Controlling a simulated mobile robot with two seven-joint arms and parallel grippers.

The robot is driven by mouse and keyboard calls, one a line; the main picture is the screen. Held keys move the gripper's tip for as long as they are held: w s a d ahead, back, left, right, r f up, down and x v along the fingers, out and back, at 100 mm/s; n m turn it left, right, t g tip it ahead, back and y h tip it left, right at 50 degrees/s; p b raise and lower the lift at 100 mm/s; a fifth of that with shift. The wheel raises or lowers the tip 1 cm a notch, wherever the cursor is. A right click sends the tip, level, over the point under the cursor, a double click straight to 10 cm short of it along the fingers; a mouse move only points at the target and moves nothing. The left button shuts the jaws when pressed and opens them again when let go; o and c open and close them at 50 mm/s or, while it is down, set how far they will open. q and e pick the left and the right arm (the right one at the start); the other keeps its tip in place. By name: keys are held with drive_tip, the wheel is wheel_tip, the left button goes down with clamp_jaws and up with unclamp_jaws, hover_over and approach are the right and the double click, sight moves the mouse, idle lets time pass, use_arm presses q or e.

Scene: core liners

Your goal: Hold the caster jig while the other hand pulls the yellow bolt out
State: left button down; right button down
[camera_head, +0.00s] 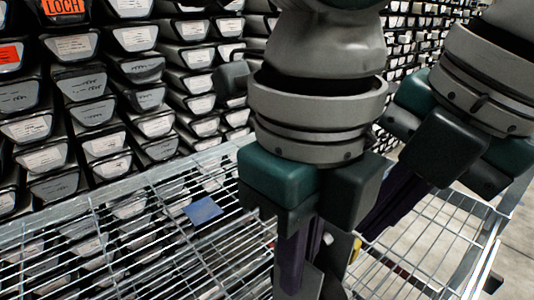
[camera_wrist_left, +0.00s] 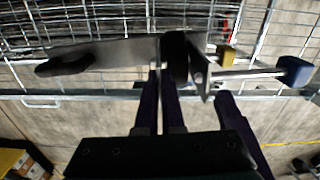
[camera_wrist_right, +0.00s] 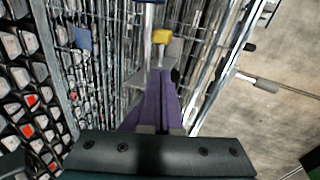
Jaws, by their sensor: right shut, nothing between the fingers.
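The caster jig, a grey plate with a dark rounded end and a dark wheel, crosses the left wrist view (camera_wrist_left: 110,56). My left gripper (camera_head: 300,262) points down over the wire rack, and its purple fingers appear closed on the jig's thin plate (camera_wrist_left: 155,72). The yellow bolt's block-like head (camera_wrist_left: 227,54) is at the jig's right side; it also shows in the right wrist view (camera_wrist_right: 161,37) and barely in the head view (camera_head: 356,248). My right gripper (camera_wrist_right: 160,72) is shut and empty, its tips a little short of the yellow head. Its shank is hidden.
A blue block on a metal rod (camera_wrist_left: 295,72) sticks out from the jig beside the yellow head. A blue flat piece (camera_head: 203,210) lies on the wire rack (camera_head: 130,250). Shelves of labelled core trays (camera_head: 90,85) stand behind.

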sight(341, 255)
drive_tip(key=shift+x, duration=4.1)
drive_tip(key=shift+w+d, duration=1.85)
drive_tip(key=shift+d, duration=0.25)
drive_tip(key=shift+w+d, duration=0.15)
drive_tip(key=shift+d, duration=0.05)
drive_tip(key=shift+w+d, duration=0.35)
drive_tip(key=s+a+v, duration=0.1)
drive_tip(key=v, duration=0.6)
